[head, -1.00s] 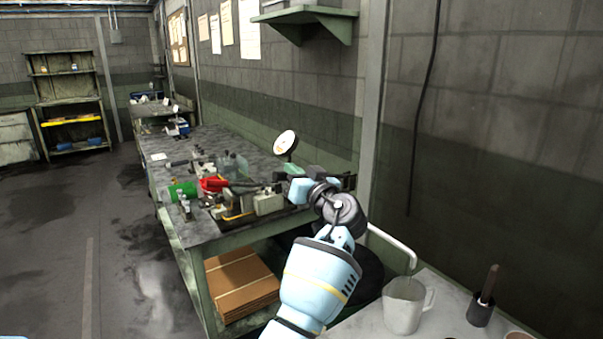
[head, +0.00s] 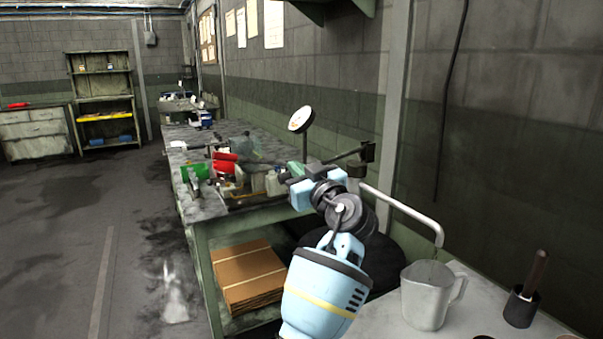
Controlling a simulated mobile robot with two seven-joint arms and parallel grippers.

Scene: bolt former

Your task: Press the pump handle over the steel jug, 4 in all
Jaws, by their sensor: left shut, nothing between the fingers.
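The steel jug (head: 427,297) stands upright on the pale tabletop at the lower right, handle to the right. The pump's curved spout (head: 405,210) ends above the jug's mouth. My left gripper (head: 325,172) is beyond my wrist, seen from behind, above and left of the jug. It is shut and empty; its fingertips are largely hidden. A dark bar with a black end block (head: 367,153) shows beside it; I cannot tell whether this is the pump handle or whether they touch. My right gripper is out of view.
A dark pot (head: 520,308) holding a brown handle stands right of the jug. A dark round drum lies behind my arm. The floor at left is clear.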

